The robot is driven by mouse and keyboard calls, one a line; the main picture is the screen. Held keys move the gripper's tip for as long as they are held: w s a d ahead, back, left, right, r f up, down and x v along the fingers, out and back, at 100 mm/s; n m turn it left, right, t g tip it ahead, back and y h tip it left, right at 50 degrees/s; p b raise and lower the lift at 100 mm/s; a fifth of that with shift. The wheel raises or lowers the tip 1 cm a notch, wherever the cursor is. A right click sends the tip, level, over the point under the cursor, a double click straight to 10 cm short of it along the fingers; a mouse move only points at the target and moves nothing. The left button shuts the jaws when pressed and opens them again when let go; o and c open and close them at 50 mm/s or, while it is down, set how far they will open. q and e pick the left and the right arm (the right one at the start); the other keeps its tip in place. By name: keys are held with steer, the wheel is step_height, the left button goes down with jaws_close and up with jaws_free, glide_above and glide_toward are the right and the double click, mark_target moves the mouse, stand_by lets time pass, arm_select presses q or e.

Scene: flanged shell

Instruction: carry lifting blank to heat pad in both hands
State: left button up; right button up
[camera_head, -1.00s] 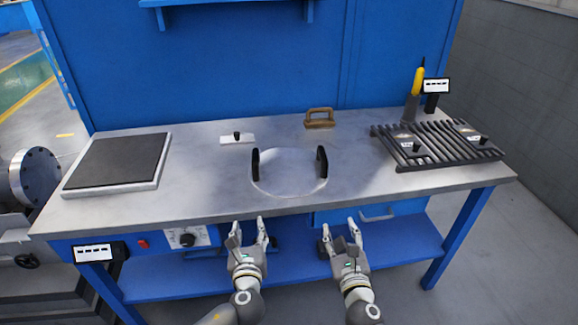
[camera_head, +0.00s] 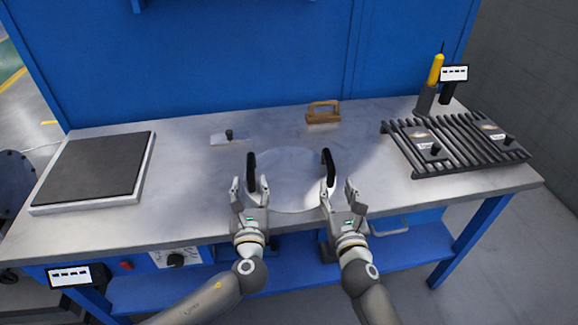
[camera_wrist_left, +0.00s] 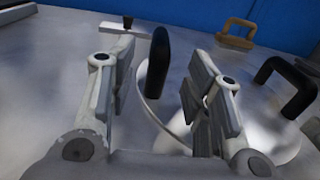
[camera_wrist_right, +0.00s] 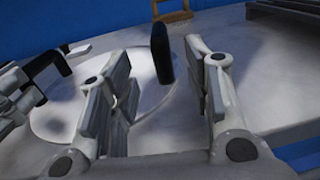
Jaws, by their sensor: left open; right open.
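The lifting blank (camera_head: 290,170) is a round, flat metal disc with two upright black handles, lying on the bench near its front middle. My left gripper (camera_head: 250,185) is open in front of the blank's left handle (camera_head: 251,166). In the left wrist view that handle (camera_wrist_left: 158,62) shows between and beyond the open fingers. My right gripper (camera_head: 340,187) is open by the right handle (camera_head: 328,168). In the right wrist view this handle (camera_wrist_right: 161,52) stands between and beyond the fingers. Neither gripper visibly touches a handle. The heat pad (camera_head: 95,165) is a dark square slab on a light base at the left.
A black slatted rack (camera_head: 455,145) with small tagged pieces is at the right. A wooden-handled tool (camera_head: 323,113) and a small plate with a black knob (camera_head: 229,137) lie behind the blank. A yellow-handled tool (camera_head: 435,72) stands at the back right. Bench between blank and heat pad is clear.

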mark_target(251, 161)
arm_select(q)
steer(key=shift+s+d+r, duration=0.1)
steer(key=shift+s+r, duration=0.2)
steer(key=shift+s, duration=0.2)
arm_select(e)
steer(key=shift+s+r, duration=0.3)
steer(key=shift+s, duration=0.2)
arm_select(q)
steer(key=w, duration=0.3)
steer(key=w+a, duration=0.1)
steer(key=w, duration=0.7)
steer(key=shift+a+f, duration=0.15)
steer(key=shift+a, duration=0.05)
arm_select(e)
steer(key=w, duration=0.7)
steer(key=w+a, duration=0.1)
steer(key=w, duration=0.3)
steer(key=shift+a+f, duration=0.1)
steer(key=shift+f, duration=0.05)
arm_select(q)
jaws_close()
arm_select(e)
jaws_close()
